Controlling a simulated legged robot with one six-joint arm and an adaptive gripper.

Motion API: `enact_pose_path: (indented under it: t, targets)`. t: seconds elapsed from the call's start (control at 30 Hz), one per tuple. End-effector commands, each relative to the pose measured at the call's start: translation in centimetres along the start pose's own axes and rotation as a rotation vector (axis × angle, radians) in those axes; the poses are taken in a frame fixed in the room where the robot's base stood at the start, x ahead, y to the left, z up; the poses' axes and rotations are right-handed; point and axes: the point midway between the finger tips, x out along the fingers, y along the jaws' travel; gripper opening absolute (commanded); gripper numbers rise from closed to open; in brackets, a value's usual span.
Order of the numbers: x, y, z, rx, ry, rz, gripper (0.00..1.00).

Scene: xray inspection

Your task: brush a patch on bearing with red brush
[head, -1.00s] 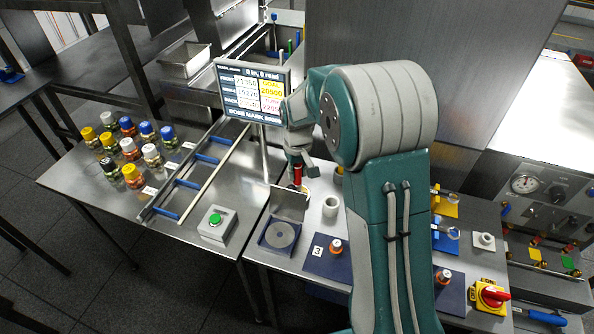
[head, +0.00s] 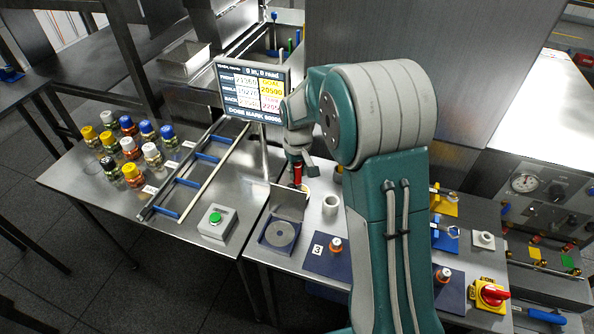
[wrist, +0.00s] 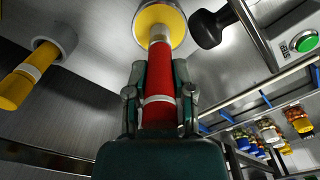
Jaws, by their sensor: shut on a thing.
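The red brush (head: 298,173) stands nearly upright at the back of the steel bench, below my gripper (head: 297,155). In the wrist view my gripper (wrist: 160,95) is shut on the red handle (wrist: 160,75), one finger on each side. The brush's far end, past a white band, reaches into a yellow round pot (wrist: 160,15). Its bristles are hidden there. I cannot tell for certain which thing is the bearing. An open case (head: 265,246) with a grey ring-like disc (head: 283,233) lies in front of the brush.
A yellow brush (wrist: 22,85) stands in a grey cup beside mine. A black handle (wrist: 212,27) is close on the right. A white cup (head: 331,205) and a blue plate marked 3 (head: 318,261) are nearby. Capped jars (head: 131,147) stand on the left table.

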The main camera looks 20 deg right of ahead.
Motion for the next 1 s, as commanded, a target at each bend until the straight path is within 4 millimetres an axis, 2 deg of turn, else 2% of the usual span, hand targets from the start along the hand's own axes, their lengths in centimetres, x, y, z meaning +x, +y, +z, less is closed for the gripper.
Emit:
enact_pose_path:
  t: [0.2, 1.0]
  targets:
    - [-0.1, 0.0, 0.1, 0.0, -0.004, -0.001, 0.0]
    - [-5.7, 0.0, 0.0, 0.0, 0.0, 0.0, 0.0]
